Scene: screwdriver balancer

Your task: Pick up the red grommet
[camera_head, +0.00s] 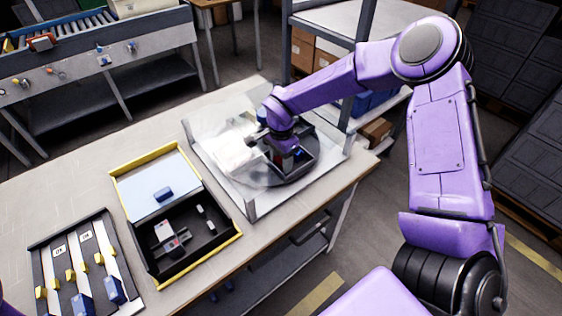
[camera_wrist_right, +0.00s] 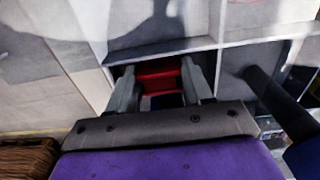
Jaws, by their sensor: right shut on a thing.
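The red grommet (camera_wrist_right: 160,80) shows in the right wrist view as a red block between the two fingers of my right gripper (camera_wrist_right: 162,88). The fingers are shut on it, and its lower part is hard to make out. In the head view my right gripper (camera_head: 286,152) reaches down into a dark round tray (camera_head: 296,172) inside a clear-walled case (camera_head: 252,205). The fingertips are small and partly hidden there, so I cannot tell whether the grommet is clear of the tray. My left gripper is not in view.
A yellow-edged box (camera_head: 236,236) with a blue block (camera_head: 163,194) and small grey parts lies left of the case. A rack (camera_head: 84,262) with yellow and blue pieces is at the lower left. A shelf (camera_head: 350,20) stands behind.

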